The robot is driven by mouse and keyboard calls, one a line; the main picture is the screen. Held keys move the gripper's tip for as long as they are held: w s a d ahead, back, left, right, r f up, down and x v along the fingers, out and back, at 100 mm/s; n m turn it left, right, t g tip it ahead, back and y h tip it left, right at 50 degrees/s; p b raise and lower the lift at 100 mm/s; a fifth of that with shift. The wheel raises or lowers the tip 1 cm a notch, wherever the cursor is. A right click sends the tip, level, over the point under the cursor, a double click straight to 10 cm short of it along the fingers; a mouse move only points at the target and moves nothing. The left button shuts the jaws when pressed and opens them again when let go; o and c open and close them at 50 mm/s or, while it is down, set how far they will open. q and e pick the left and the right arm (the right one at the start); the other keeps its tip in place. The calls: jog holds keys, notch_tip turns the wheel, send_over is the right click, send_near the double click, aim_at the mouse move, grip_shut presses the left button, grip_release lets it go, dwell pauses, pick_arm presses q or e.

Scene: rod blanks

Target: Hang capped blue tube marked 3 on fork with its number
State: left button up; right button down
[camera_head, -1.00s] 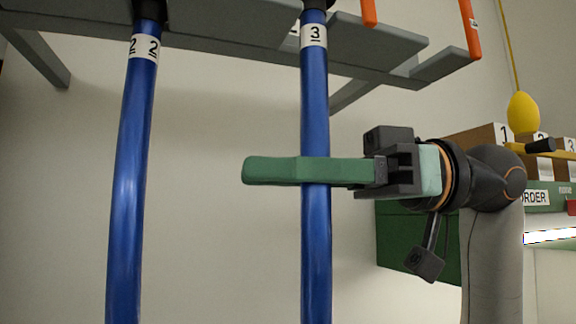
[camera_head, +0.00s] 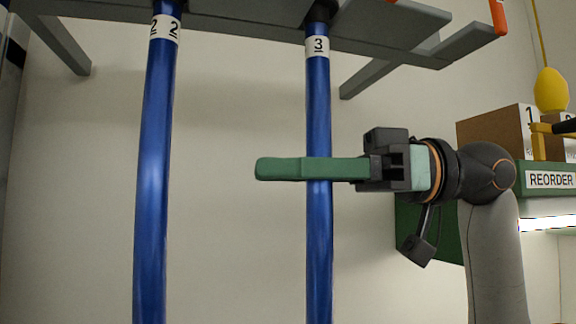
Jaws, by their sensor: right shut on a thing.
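The blue tube marked 3 (camera_head: 318,240) stands upright in the middle of the head view, its black cap (camera_head: 318,14) up at the grey rack (camera_head: 245,28). Whether the cap rests in a fork there I cannot tell. My right gripper (camera_head: 312,169) comes in from the right, its green fingers level across the tube, shut on it well below the number label. The tube's lower end is out of view. My left gripper is not in view.
Another blue tube marked 2 (camera_head: 152,180) hangs from the rack to the left. An orange piece (camera_head: 498,16) is at the upper right. Numbered cardboard boxes (camera_head: 497,132), a green REORDER shelf (camera_head: 545,181) and a yellow egg-shaped weight (camera_head: 551,90) are at the right.

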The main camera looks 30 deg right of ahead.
jog(key=c, duration=0.6)
grip_release()
jog(key=shift+o, duration=0.2)
jog(key=b+v, duration=0.1)
jog(key=v, duration=1.1)
jog(key=shift+d, duration=0.25)
jog(key=shift+s, duration=0.1)
